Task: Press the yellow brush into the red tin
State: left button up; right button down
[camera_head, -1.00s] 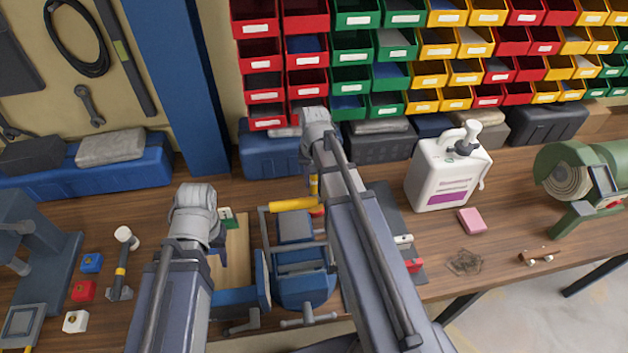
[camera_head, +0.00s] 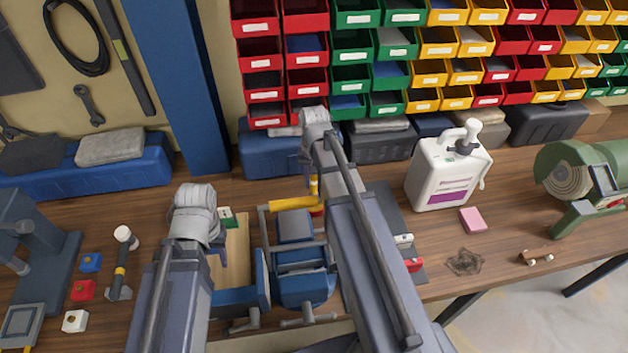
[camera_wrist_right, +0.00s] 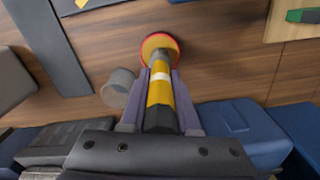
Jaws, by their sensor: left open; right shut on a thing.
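My right gripper (camera_wrist_right: 159,90) is shut on the yellow brush (camera_wrist_right: 160,95), which has a white band and a dark section on its handle. The brush's far end meets the round red tin (camera_wrist_right: 174,42) in the right wrist view; how deep it sits inside cannot be seen. In the head view the brush (camera_head: 314,187) looks upright over the tin (camera_head: 318,211), which my right arm partly hides. My left gripper (camera_head: 222,254) is open and empty, above the wooden board left of the blue vise.
The blue vise (camera_head: 300,285) stands close in front of the tin, with a yellow bar (camera_head: 292,203) beside it. A grey cylinder (camera_wrist_right: 117,87) is next to the tin. A white jug (camera_head: 440,180) and pink block (camera_head: 472,220) stand right.

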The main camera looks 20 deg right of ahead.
jog(key=shift+f+b, duration=0.4)
dwell(1.3)
jog(key=shift+s, duration=0.1)
jog(key=shift+r+p, duration=0.45)
notch_tip(320, 180, up, 6)
jog(key=p, duration=0.6)
jog(key=shift+r, duration=0.1)
notch_tip(320, 180, up, 7)
jog(key=p, duration=0.7)
notch_tip(320, 180, down, 9)
jog(key=b, duration=0.9)
